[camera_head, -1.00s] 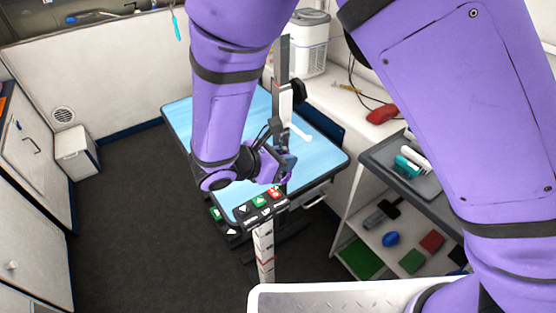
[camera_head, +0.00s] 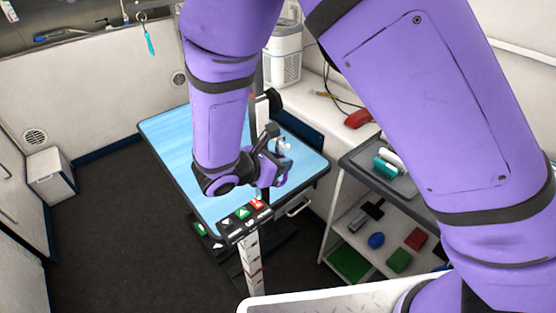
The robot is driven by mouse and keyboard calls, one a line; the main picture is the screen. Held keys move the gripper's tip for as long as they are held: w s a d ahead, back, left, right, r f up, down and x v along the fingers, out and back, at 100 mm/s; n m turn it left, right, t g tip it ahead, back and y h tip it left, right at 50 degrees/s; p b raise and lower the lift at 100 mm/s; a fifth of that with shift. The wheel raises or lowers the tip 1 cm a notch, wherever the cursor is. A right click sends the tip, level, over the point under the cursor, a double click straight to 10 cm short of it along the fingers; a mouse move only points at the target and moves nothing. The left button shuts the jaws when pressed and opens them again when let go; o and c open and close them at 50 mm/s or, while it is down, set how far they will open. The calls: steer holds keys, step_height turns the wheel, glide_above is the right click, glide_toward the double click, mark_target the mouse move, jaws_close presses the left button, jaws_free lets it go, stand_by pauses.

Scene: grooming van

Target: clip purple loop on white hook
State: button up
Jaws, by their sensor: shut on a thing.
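My gripper (camera_head: 272,168) is over the near right part of the blue grooming table, shut, with its jaw tips small and partly hidden. A thin purple curve (camera_head: 281,182) at the jaws looks like the purple loop, though it is close in colour to my arm. The white hook (camera_head: 286,146) shows as a small pale piece just behind and above the jaws. I cannot tell whether the loop touches it.
The blue table (camera_head: 165,130) has coloured buttons (camera_head: 242,212) on its near edge. A shelf cart with a grey tray (camera_head: 362,158) stands to the right. A red object (camera_head: 359,118) lies on the white counter. Dark floor (camera_head: 110,220) at the left is clear.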

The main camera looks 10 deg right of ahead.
steer(key=shift+f, duration=0.25)
steer(key=o, duration=0.9)
steer(key=shift+v, duration=3.5)
steer(key=shift+r, duration=0.1)
steer(key=v, duration=0.5)
